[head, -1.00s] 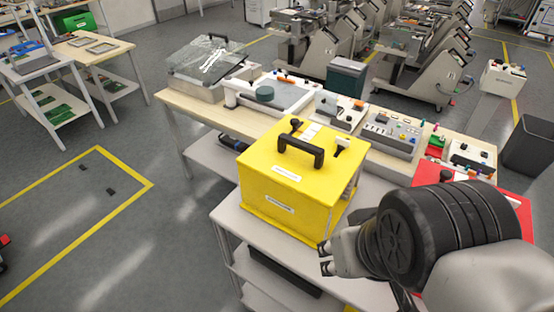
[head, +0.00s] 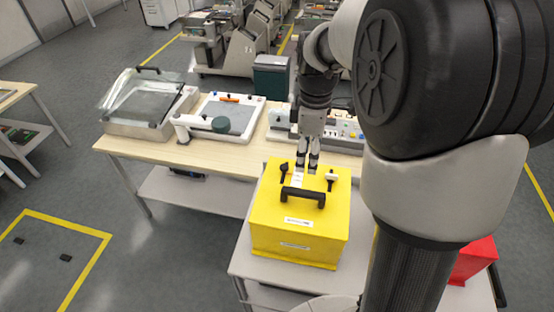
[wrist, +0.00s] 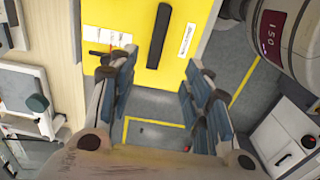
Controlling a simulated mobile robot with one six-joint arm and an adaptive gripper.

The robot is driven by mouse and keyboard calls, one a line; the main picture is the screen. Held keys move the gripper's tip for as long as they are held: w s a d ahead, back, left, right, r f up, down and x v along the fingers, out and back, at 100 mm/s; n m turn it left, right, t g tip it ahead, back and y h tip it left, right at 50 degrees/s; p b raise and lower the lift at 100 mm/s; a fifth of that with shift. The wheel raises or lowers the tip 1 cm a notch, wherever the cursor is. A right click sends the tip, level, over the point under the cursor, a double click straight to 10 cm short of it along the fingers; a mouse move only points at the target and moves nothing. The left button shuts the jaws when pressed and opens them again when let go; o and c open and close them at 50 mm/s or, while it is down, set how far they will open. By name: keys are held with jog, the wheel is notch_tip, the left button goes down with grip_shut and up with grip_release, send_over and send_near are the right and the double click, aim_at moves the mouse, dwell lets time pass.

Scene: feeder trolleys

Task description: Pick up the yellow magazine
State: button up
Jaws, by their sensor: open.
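The yellow magazine (head: 300,235) is a box with a black bar handle (head: 303,196) on top and labels on its top and front. It stands on a grey trolley (head: 245,262). My gripper (head: 308,168) points down at the magazine's far top edge in the head view, behind the handle. In the wrist view the gripper (wrist: 160,88) is open, with nothing between its blue-padded fingers. The magazine (wrist: 140,60) and its handle (wrist: 159,36) lie toward the top of that view, apart from the fingers. I cannot tell the exact height gap.
A wooden bench (head: 150,146) behind the trolley holds a clear-lidded box (head: 150,100), a white-framed fixture (head: 230,116) and a control unit (head: 340,128). A red box (head: 474,262) is at the right, partly hidden by my arm.

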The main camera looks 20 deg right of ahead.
aim_at(304, 191)
notch_tip(304, 191, down, 11)
jog(key=shift+a+f+b, duration=0.1)
jog(key=shift+b, duration=0.3)
jog(key=shift+w+d+f, duration=0.1)
jog(key=shift+f, duration=1.35)
jog(key=shift+w+d+f, duration=0.1)
jog(key=shift+f, duration=1.35)
grip_shut()
jog(key=shift+w+r, duration=0.1)
